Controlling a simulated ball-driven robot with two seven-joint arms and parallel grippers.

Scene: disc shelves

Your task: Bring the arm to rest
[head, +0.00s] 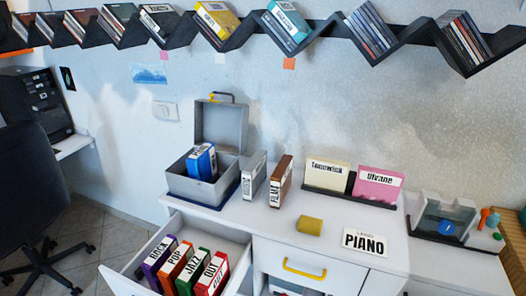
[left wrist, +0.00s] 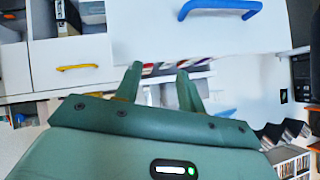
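My left gripper (left wrist: 160,68) shows only in the left wrist view. Its two green fingers stand apart with nothing held between them. Beyond the fingers are white drawer fronts, one with a blue handle (left wrist: 219,8) and one with a yellow handle (left wrist: 77,67). A row of coloured cases (left wrist: 165,68) shows behind the fingertips, apart from them as far as I can tell. Neither of my arms shows in the head view, and my right gripper is in neither view.
An open drawer (head: 118,268) with several labelled cases juts out at the front left. On the white counter (head: 255,222) stand an open grey metal box (head: 187,186), cases and a yellow block (head: 309,225). A dark zigzag shelf (head: 335,28) crosses the wall. A dark chair (head: 35,190) stands left.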

